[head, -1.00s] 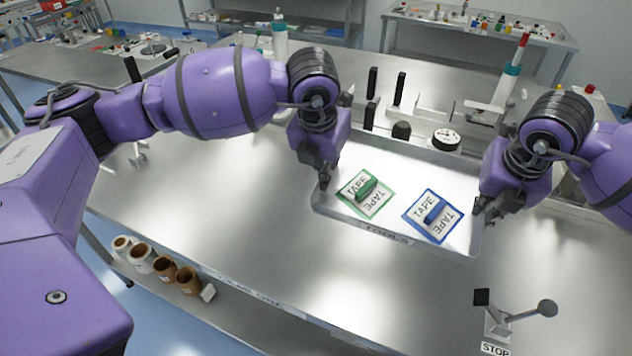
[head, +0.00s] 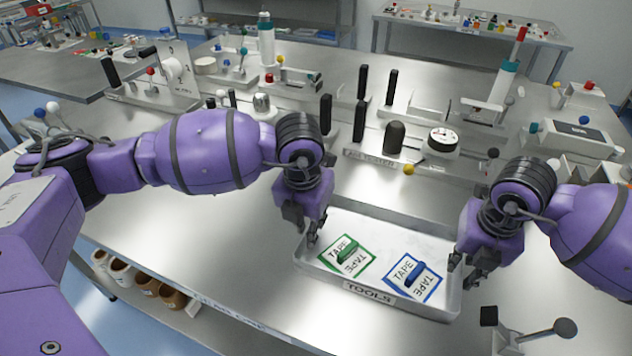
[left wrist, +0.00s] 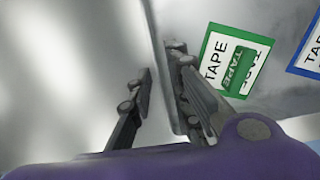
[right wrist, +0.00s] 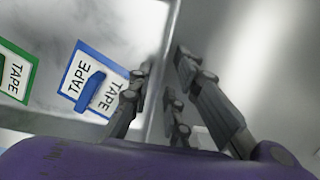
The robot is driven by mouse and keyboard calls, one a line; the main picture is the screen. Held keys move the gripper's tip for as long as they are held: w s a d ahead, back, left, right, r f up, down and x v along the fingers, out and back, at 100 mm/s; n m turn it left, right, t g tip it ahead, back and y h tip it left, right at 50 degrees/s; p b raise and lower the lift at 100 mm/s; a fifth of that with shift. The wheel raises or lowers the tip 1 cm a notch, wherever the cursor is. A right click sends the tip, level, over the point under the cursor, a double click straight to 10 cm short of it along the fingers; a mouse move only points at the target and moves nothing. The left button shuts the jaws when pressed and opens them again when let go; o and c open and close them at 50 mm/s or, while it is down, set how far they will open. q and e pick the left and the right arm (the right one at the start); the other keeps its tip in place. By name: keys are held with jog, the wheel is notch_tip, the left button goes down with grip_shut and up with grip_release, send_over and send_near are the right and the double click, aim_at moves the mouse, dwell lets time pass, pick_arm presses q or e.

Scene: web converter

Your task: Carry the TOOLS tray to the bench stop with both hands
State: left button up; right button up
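The TOOLS tray (head: 440,307) is a shallow metal tray with its label on the near wall. A green TAPE card (head: 346,256) and a blue TAPE card (head: 408,277) lie in it. My left gripper (head: 311,232) straddles the tray's left wall, with one finger inside and one outside in the left wrist view (left wrist: 160,85). My right gripper (head: 466,268) straddles the right wall likewise in the right wrist view (right wrist: 163,80). Both hold the tray; finger contact is hard to see. The bench stop (head: 505,340) stands just right of the tray's near right corner; its label is cut off.
A dial gauge (head: 442,139), a dark knob (head: 395,137) and black upright handles (head: 360,105) stand behind the tray. A grey device (head: 580,138) stands at the right. Rolls (head: 147,284) sit below the bench's front edge. The bench left of the tray is clear.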

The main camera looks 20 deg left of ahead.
jog(key=shift+r, duration=0.1)
pick_arm(q)
jog(key=shift+r, duration=0.15)
pick_arm(e)
jog(key=shift+r, duration=0.2)
pick_arm(q)
notch_tip(320, 180, up, 12)
jog(key=s, duration=0.1)
jog(key=shift+s, duration=0.35)
pick_arm(e)
notch_tip(320, 180, up, 12)
jog(key=s, duration=0.1)
jog(key=shift+s+f, duration=0.25)
jog(key=shift+s, duration=0.05)
